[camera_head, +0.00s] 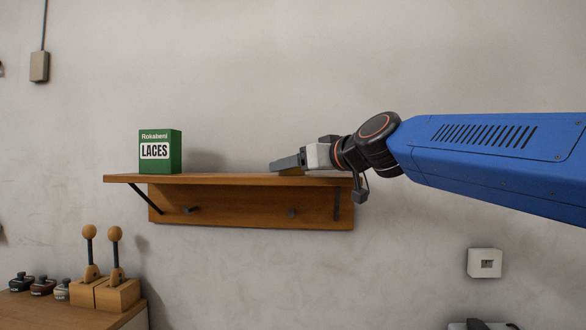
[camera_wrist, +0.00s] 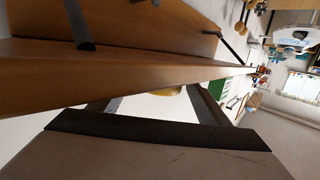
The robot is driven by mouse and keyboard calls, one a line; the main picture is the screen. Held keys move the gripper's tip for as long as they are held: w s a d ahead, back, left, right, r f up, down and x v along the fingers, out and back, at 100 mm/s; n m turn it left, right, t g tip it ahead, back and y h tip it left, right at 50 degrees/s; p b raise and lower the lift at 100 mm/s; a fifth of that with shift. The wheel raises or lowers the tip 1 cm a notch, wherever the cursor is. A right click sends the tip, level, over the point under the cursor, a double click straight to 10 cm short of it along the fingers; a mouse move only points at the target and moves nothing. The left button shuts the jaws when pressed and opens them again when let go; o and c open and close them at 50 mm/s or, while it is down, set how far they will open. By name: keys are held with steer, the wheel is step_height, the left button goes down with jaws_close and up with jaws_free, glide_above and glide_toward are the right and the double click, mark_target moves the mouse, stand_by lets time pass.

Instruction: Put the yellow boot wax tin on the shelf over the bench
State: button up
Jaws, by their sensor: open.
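The yellow boot wax tin (camera_head: 291,172) shows as a small sliver on top of the wooden shelf (camera_head: 225,181), toward its right end. It appears to rest on the board; most of it is hidden behind my gripper (camera_head: 286,162). My gripper reaches in from the right, just above the shelf top, with its fingers at the tin. In the wrist view the tin (camera_wrist: 170,91) is partly visible between the two spread fingers of my gripper (camera_wrist: 160,103), cut off by the shelf edge (camera_wrist: 120,72). The gripper is open.
A green laces box (camera_head: 160,152) stands on the shelf's left part, with clear board between it and my gripper. Below left, a bench (camera_head: 75,318) holds several small polish tins or brushes and two wooden stands (camera_head: 103,292) with knobbed handles.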

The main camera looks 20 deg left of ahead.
steer(key=v, duration=1)
steer(key=shift+s+d, duration=0.2)
steer(key=shift+d, duration=0.1)
